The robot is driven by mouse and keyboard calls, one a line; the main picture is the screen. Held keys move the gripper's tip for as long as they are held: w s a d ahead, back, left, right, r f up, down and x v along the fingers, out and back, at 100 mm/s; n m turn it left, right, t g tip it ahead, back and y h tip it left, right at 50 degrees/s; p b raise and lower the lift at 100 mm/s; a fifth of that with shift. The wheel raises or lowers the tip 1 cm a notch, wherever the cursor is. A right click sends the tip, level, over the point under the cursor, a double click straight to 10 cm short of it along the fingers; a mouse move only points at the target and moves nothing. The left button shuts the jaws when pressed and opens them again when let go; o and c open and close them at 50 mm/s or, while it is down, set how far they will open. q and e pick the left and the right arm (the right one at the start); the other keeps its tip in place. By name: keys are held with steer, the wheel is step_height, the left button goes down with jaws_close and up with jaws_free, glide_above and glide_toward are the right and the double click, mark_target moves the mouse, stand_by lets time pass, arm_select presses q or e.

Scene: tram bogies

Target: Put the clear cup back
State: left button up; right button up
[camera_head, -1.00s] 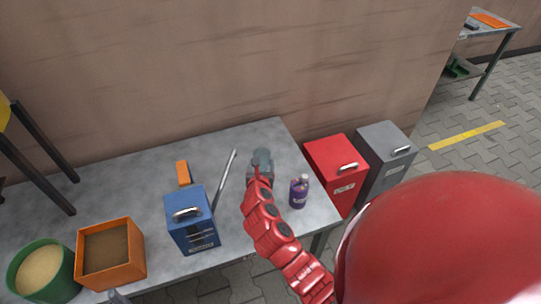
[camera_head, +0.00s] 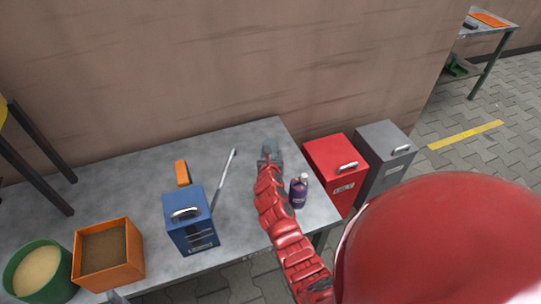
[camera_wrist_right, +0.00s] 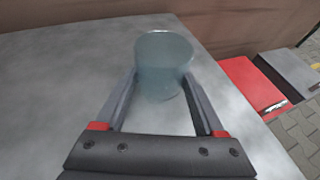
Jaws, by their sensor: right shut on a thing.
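The clear cup (camera_wrist_right: 164,65) is a bluish, see-through cup standing upright between the fingers in the right wrist view. My right gripper (camera_wrist_right: 163,88) is shut on it, one finger on each side. In the head view the right gripper (camera_head: 270,160) and the cup (camera_head: 271,147) are over the back right part of the grey table (camera_head: 120,180). The cup is small there and partly hidden by the gripper. I cannot tell whether its base touches the table. My left gripper is not clearly in view.
A purple bottle (camera_head: 299,192) stands close right of my right forearm. A metal rod (camera_head: 225,180), a blue box (camera_head: 190,222) and an orange block (camera_head: 182,173) are to the left. Red (camera_head: 336,168) and grey (camera_head: 385,160) bins stand off the table's right end. A wall runs behind.

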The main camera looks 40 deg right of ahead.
steer(key=shift+f, duration=0.2)
steer(key=o, duration=1.5)
steer(key=shift+c, duration=0.2)
steer(key=shift+r, duration=0.25)
steer(key=p+v, duration=0.1)
steer(key=v, duration=1.1)
